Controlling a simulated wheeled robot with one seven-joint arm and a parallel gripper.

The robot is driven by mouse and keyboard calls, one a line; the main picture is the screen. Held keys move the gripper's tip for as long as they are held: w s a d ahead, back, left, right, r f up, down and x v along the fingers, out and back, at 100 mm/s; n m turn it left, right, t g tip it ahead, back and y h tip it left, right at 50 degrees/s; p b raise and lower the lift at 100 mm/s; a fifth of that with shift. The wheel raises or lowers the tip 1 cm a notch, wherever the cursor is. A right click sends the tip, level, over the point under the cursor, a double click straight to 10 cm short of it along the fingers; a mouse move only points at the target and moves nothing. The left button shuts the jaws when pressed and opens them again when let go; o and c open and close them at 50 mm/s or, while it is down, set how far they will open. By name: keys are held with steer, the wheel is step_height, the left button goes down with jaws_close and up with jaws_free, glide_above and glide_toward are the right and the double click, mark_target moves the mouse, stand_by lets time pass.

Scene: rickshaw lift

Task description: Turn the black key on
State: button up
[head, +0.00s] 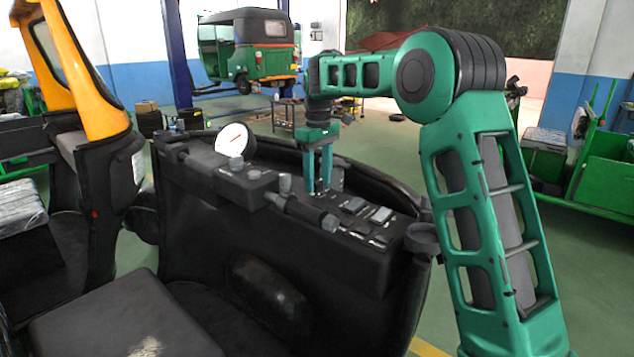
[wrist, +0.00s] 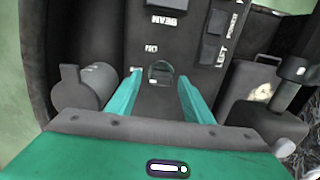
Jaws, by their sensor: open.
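The black key (wrist: 160,72) shows in the wrist view as a small dark shape on the black dashboard panel (wrist: 150,45), with an inverted "ON" label just above and left of it. My gripper (wrist: 160,76) is open, with one teal finger on each side of the key. I cannot tell whether either finger touches it. In the head view, my gripper (head: 318,190) points down at the dashboard (head: 290,225), left of the row of switches. The key cannot be made out in the head view.
Several switches (head: 365,215) lie on the panel right of my gripper. A black seat (head: 115,315) is at lower left. A green rickshaw (head: 248,50) is raised in the background.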

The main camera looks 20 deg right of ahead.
steer(key=shift+f, duration=0.4)
steer(key=shift+c, duration=0.6)
steer(key=c, duration=0.9)
steer(key=m, duration=0.6)
steer(key=shift+r+m, duration=0.1)
steer(key=shift+m, duration=0.2)
steer(key=m, duration=0.5)
steer(key=shift+a+m, duration=0.1)
steer(key=shift+m, duration=0.2)
